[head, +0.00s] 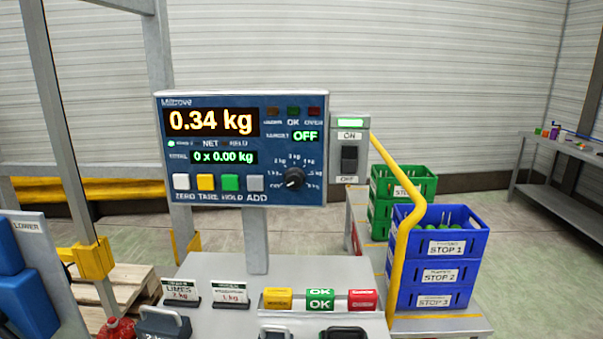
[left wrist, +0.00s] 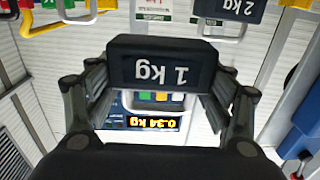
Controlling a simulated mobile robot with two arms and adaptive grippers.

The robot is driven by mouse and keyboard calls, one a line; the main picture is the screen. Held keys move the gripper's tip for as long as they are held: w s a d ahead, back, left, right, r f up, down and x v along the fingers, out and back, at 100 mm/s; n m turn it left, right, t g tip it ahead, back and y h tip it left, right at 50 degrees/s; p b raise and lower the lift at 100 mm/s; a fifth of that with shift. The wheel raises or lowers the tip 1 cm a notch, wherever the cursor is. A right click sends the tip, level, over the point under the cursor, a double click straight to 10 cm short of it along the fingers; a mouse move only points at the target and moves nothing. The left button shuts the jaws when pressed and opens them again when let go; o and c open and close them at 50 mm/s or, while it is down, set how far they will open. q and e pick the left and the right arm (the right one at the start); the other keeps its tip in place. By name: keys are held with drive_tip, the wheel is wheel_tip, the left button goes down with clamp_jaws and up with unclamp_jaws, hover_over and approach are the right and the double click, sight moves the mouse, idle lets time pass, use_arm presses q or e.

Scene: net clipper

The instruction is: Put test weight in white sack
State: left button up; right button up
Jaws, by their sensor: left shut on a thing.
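My left gripper (left wrist: 157,82) is shut on a dark block test weight marked 1 kg (left wrist: 160,68), which sits between its two fingers in the left wrist view. That view is upside down. Another dark weight marked 2 kg (left wrist: 240,9) is beside it, apart from the gripper; in the head view this 2 kg weight (head: 163,324) stands at the bottom with its handle up. I cannot make out the white sack in either view. My right gripper is not in view.
A scale display (head: 243,150) reads 0.34 kg above a grey counter (head: 225,270). Small cards and yellow, green and red blocks (head: 320,299) stand on the counter. A yellow rail (head: 405,215) and stacked blue crates (head: 437,272) are at right.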

use_arm(q)
drive_tip(key=s+f, duration=0.2)
drive_tip(key=s, duration=0.5)
drive_tip(key=shift+d, duration=0.2)
